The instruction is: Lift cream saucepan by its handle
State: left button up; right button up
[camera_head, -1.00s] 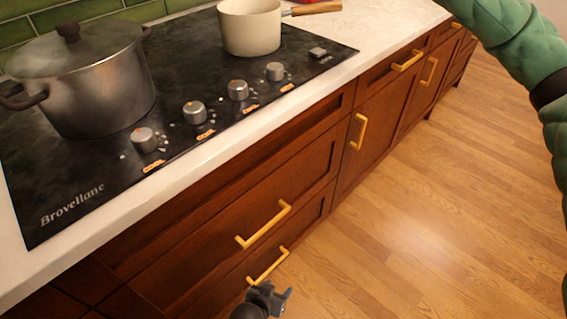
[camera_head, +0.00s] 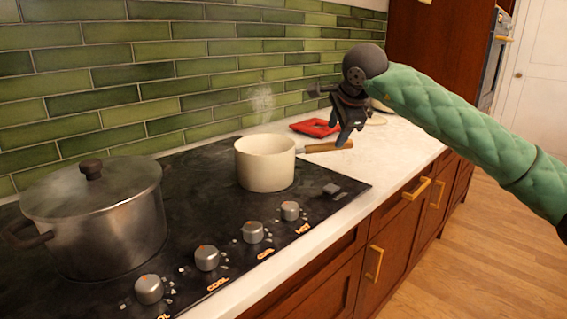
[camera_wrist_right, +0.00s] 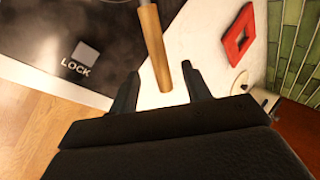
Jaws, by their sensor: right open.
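The cream saucepan (camera_head: 265,164) stands upright on the black cooktop, with steam above it. Its wooden handle (camera_head: 322,147) points right, over the white counter. My right gripper (camera_head: 345,138) is above the counter at the free end of the handle, fingers pointing down. In the right wrist view the jaws (camera_wrist_right: 163,90) are open, and the end of the wooden handle (camera_wrist_right: 154,45) reaches in between the fingertips. I cannot tell whether either finger touches it. My left gripper is not in view.
A large lidded steel pot (camera_head: 98,215) stands on the cooktop (camera_head: 210,215) at left. A red square trivet (camera_head: 315,127) lies on the counter behind the handle; it also shows in the wrist view (camera_wrist_right: 239,36). Green wall tiles (camera_head: 180,75) run behind. Knobs line the cooktop's front.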

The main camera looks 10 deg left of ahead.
aim_at(332, 143)
jog(key=x, duration=0.7)
jog(key=shift+f, duration=0.2)
grip_shut()
jog(key=shift+r, duration=0.1)
